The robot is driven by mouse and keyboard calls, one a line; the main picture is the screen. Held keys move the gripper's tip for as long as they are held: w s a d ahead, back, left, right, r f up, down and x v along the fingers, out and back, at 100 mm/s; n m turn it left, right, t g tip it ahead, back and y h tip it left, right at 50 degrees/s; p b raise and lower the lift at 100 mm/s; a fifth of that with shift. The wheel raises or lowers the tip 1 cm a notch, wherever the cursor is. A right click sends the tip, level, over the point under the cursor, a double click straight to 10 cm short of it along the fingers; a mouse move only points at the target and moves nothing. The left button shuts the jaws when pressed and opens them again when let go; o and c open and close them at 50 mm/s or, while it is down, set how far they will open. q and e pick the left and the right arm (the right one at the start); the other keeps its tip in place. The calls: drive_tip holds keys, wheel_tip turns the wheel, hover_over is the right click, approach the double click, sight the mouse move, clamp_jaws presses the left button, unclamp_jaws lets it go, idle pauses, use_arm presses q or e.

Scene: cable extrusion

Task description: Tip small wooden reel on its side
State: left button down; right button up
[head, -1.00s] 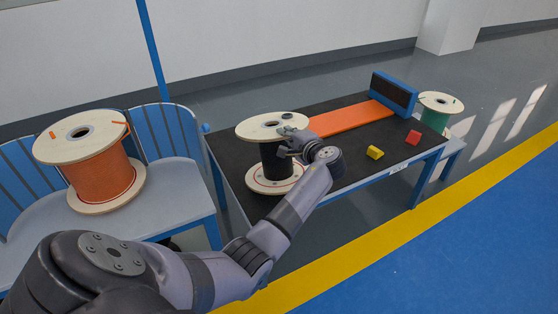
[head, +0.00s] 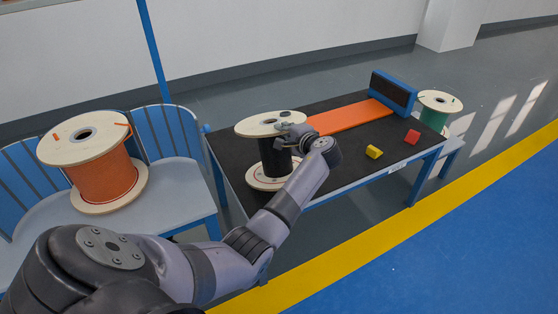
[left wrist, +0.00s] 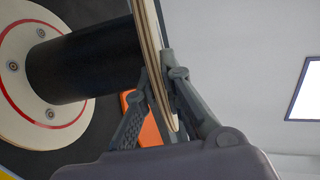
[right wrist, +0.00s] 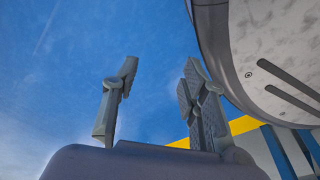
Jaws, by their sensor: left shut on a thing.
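The small wooden reel (head: 256,129), with pale round flanges and a black-wound core, stands on the black-topped table, upright or nearly so. In the left wrist view its lower flange (left wrist: 30,118) and black core show at the left. My left gripper (head: 287,133) is at the near right side of its upper flange. In the left wrist view the left gripper (left wrist: 158,98) has one finger on each side of that flange's edge and is shut on it. My right gripper (right wrist: 155,95) shows only in the right wrist view, open and empty, away from the reel.
An orange strip (head: 350,117) leads to a blue block with a dark face (head: 392,92) on the table (head: 335,155). Yellow (head: 373,152) and red (head: 412,137) blocks lie near the front edge. An orange reel (head: 105,178) stands left; a green reel (head: 436,116) stands right.

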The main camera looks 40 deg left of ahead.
use_arm(q)
drive_tip(key=shift+w+a+r+p, duration=0.2)
drive_tip(key=shift+a+r+p, duration=0.3)
drive_tip(key=shift+a+p, duration=0.1)
drive_tip(key=shift+w+a+r+h+p, duration=0.3)
drive_tip(key=shift+a+h+p, duration=0.2)
drive_tip(key=shift+p, duration=0.15)
drive_tip(key=shift+a+r, duration=0.1)
use_arm(e)
drive_tip(key=s+d+f, duration=0.1)
drive_tip(key=s+f, duration=0.4)
drive_tip(key=s, duration=0.4)
drive_tip(key=shift+d+g, duration=0.2)
drive_tip(key=shift+g, duration=0.2)
